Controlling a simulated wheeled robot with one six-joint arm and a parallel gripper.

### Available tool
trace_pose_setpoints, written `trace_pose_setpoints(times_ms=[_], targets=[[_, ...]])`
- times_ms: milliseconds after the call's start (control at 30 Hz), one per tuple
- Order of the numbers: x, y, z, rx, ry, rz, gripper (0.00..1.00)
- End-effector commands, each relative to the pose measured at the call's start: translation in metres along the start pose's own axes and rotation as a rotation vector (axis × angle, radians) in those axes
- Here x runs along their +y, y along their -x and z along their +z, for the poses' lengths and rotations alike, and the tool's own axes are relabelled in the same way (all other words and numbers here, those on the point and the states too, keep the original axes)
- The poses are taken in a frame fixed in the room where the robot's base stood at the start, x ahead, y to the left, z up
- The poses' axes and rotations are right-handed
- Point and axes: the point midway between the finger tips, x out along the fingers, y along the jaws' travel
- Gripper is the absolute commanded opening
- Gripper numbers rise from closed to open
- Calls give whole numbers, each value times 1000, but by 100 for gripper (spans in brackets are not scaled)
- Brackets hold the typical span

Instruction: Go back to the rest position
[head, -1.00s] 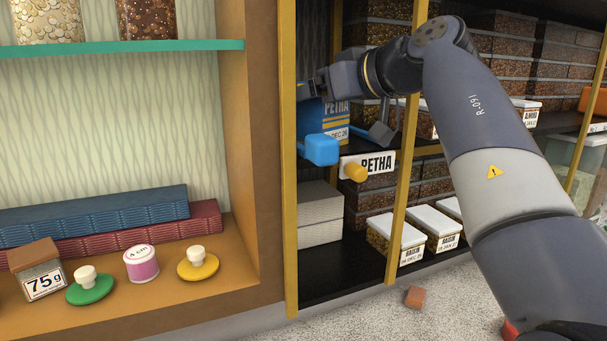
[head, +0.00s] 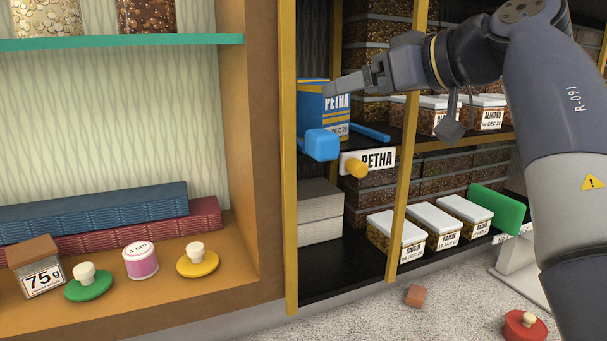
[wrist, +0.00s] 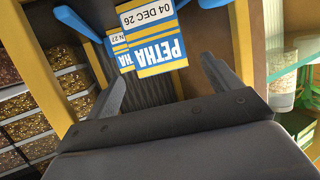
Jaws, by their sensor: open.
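My gripper (head: 352,84) is at the upper middle of the head view, in front of the shelf bay with the blue and yellow PETHA box (head: 337,117). In the wrist view my gripper (wrist: 165,80) has its two fingers spread apart with nothing between them. The PETHA box (wrist: 150,38) shows beyond the fingertips in the wrist view, its date label upside down. The box stands on the shelf behind a blue block-shaped part (head: 321,145). Whether a fingertip touches the box cannot be told from the head view.
Yellow posts (head: 404,170) frame the bay, with a PETHA sign (head: 376,160) at the shelf edge. RAISIN boxes (head: 433,226) stand on the low shelf. A brown block (head: 414,295) and a red knobbed lid (head: 524,327) lie on the floor. The left counter holds knobbed lids (head: 90,285).

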Motion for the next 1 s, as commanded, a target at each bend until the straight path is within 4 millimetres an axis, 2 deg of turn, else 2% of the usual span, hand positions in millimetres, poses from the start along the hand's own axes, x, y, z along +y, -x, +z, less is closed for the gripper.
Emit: trace_pose_setpoints(times_ms=[233, 567, 967, 1000], targets=[[0, 31, 0, 1, 2, 3, 85], [-2, -21, 0, -1, 1, -6, 85], [-1, -94, 0, -1, 1, -5, 85], [-1, -93, 2, 0, 1, -1, 85]])
